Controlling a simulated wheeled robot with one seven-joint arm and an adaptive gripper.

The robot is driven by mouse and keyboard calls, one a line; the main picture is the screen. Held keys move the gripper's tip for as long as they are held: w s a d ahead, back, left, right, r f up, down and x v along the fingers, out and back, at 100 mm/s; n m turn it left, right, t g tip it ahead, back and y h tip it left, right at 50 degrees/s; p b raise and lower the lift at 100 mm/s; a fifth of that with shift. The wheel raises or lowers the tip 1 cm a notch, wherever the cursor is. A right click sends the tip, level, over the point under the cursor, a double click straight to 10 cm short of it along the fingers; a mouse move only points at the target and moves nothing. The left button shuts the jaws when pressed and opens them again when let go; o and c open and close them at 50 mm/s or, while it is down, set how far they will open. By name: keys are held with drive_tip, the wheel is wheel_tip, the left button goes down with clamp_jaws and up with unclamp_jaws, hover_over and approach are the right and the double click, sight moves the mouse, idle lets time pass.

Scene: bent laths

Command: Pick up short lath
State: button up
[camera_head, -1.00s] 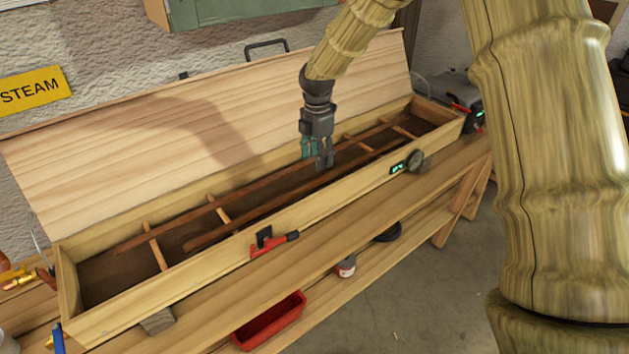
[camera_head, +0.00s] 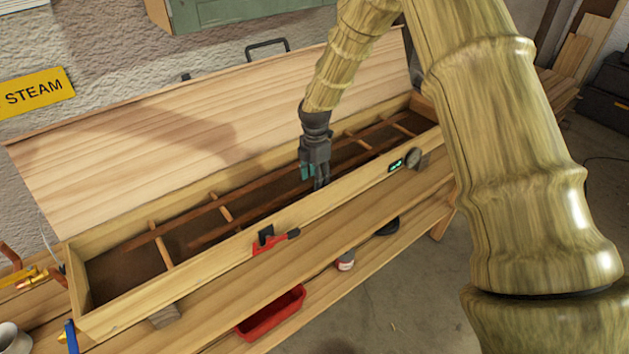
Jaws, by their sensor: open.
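Two dark brown laths lie lengthwise on cross sticks inside the long open wooden box (camera_head: 130,308). The back lath (camera_head: 185,221) reaches further left. The front lath (camera_head: 245,221) starts further right and looks like the shorter one; its right part is partly hidden behind my gripper and the box's front wall. My gripper (camera_head: 319,186) is open and points down into the box, near its middle. Its fingers overlap the front lath in the picture. I cannot tell whether they touch it, and nothing shows held.
The raised wooden lid (camera_head: 110,150) leans behind the box. A red-handled clamp (camera_head: 272,241) and a small gauge (camera_head: 411,159) sit at the front wall. A red tray (camera_head: 272,312) is on the lower shelf. Copper fittings (camera_head: 35,277) lie at the left.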

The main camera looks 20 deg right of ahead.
clamp_jaws()
drive_tip(key=shift+r, duration=0.1)
idle(0.3)
